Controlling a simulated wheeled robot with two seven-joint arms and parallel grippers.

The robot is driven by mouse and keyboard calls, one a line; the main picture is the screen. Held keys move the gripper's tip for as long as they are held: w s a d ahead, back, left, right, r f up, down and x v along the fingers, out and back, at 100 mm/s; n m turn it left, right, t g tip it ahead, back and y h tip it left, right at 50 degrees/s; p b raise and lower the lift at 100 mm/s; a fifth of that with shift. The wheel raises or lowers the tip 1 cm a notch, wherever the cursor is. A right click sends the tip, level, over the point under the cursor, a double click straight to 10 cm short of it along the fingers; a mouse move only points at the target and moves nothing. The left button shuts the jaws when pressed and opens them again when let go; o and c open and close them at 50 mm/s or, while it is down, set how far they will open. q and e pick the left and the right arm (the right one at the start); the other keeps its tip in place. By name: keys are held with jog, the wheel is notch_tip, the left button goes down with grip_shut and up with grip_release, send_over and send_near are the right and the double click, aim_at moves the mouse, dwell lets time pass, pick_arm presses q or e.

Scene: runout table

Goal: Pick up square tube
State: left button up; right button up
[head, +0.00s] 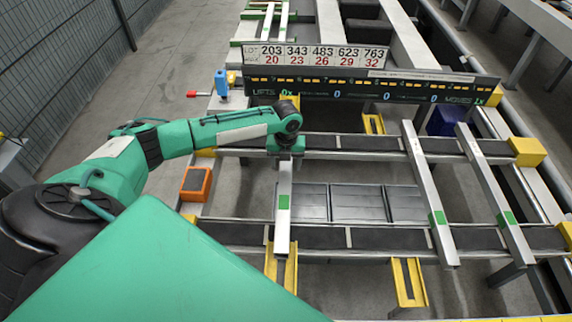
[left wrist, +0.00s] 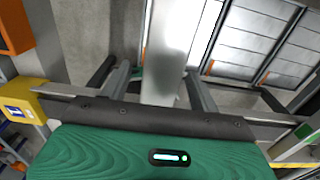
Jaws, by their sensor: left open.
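A pale metal square tube (head: 283,205) with a green label lies across the two dark rails of the runout table, its near end over a yellow bracket. My left gripper (head: 286,148) is at the tube's far end, over the far rail, and hides that end. In the left wrist view the tube (left wrist: 172,45) runs between the two spread fingers of the gripper (left wrist: 160,85). The jaws are open; I cannot tell whether a finger touches the tube. My right gripper is in neither view.
Two more tubes with green labels lie to the right, one nearer (head: 427,190) and one farther (head: 492,190). A black display board (head: 370,88) stands behind the far rail. An orange box (head: 196,183) sits at left. Grey panels (head: 357,203) lie between the rails.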

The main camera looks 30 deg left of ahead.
pick_arm(q)
jog(key=shift+w, duration=0.1)
grip_shut()
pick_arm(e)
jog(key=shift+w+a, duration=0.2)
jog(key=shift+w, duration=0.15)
pick_arm(q)
jog(key=shift+r, duration=0.1)
